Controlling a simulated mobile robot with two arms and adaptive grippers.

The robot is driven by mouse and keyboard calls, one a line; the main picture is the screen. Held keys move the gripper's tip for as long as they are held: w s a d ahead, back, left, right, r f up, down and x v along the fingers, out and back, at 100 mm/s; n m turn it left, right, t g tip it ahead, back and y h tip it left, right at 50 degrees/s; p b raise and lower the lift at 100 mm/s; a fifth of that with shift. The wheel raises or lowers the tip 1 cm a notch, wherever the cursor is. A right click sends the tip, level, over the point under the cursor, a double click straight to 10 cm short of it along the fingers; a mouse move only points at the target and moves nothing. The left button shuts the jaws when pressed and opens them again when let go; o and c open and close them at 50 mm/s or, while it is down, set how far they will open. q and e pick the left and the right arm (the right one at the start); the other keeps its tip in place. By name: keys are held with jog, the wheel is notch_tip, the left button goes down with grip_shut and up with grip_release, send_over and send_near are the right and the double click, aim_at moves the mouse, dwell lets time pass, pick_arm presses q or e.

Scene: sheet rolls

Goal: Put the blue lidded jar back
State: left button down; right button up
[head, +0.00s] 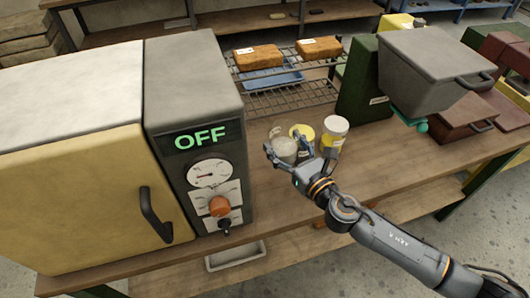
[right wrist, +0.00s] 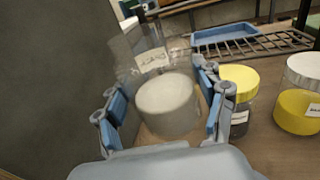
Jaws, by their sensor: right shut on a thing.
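No blue lid shows in either view. My right gripper (head: 289,152) is shut on a jar with a pale grey-white lid (head: 283,147), just above or on the wooden bench. In the right wrist view the pale lid (right wrist: 167,108) sits between the blue-padded fingers (right wrist: 162,92). A see-through glass shape with a white label (right wrist: 152,60) shows beyond it; I cannot tell whether it is the same jar. A yellow-lidded jar (right wrist: 240,85) stands close beside the gripper, and a white-lidded jar with yellow contents (head: 334,130) stands to its right. My left gripper is not in view.
A grey and yellow oven (head: 112,160) reading OFF stands close on the left. A wire rack (head: 290,100) with a blue tray (head: 270,79) and brown blocks is behind. A grey bin (head: 430,65) is at the right. The bench front (head: 400,170) is clear.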

jog(key=w+a+f+b, duration=0.1)
jog(key=w+f, duration=0.1)
jog(key=w+a+f+b, duration=0.1)
jog(key=a+f, duration=0.1)
jog(key=w+a+f+b, duration=0.1)
jog(key=w+f, duration=0.1)
jog(key=shift+w+a+f, duration=0.2)
jog(key=shift+w+a, duration=0.05)
jog(key=shift+w, duration=0.1)
jog(key=f+b, duration=0.2)
jog(key=f, duration=0.1)
jog(key=shift+w+a+f+b, duration=0.25)
jog(key=shift+w+b, duration=0.05)
jog(key=shift+b, duration=0.1)
jog(key=shift+f, duration=0.2)
jog(key=shift+f+b, duration=0.2)
jog(key=shift+b, duration=0.1)
jog(key=o, duration=1.1)
jog(key=shift+r, duration=0.15)
